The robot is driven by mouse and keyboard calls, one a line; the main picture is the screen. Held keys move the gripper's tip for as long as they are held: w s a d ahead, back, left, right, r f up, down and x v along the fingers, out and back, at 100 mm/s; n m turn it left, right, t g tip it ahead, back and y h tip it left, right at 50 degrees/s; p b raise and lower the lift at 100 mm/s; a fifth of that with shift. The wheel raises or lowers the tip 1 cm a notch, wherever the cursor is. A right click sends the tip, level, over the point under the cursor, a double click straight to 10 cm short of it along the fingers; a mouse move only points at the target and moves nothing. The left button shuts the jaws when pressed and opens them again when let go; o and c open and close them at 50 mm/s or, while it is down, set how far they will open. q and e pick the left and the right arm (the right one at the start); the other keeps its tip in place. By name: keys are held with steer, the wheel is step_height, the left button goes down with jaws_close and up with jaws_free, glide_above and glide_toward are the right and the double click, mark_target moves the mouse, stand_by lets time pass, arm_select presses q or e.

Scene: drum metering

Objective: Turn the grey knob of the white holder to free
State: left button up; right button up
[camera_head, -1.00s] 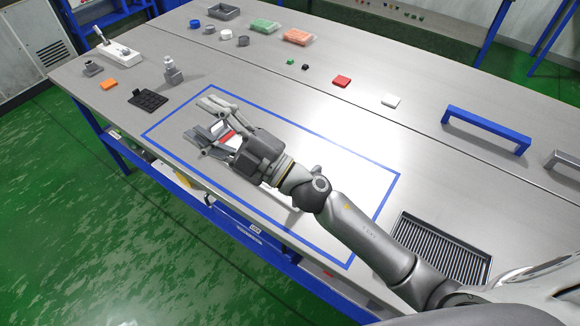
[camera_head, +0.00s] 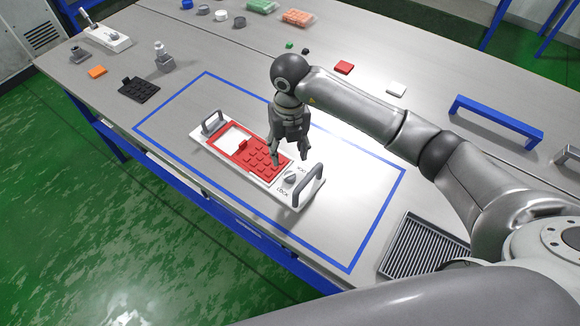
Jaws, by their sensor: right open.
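The white holder (camera_head: 215,153) lies inside the blue outline on the table. It has a grey handle at each end and a red part (camera_head: 265,160) with raised blocks in its middle. The grey knob (camera_head: 291,179) is at the holder's right end, by the near-right handle, with printed lettering around it; "LOCK" is legible on its near side. My right gripper (camera_head: 288,160) points down with its fingers apart, above the holder's right part, close to the knob. I cannot tell whether a fingertip touches anything. My left gripper is not in view.
A ribbed black tray (camera_head: 430,250) is at the right front. A blue handle (camera_head: 497,120) stands at the right back. A black grid piece (camera_head: 139,90) and an orange block (camera_head: 97,72) lie at the left. Bare table surrounds the holder inside the outline.

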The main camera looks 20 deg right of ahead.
mark_target(290, 175)
steer(key=f+p, duration=0.1)
steer(key=f, duration=0.4)
steer(key=f+p, duration=0.1)
steer(key=f, duration=0.4)
steer(key=shift+d+f+p, duration=0.2)
steer(key=shift+f+p, duration=0.1)
steer(key=shift+f, duration=0.05)
steer(key=c, duration=1)
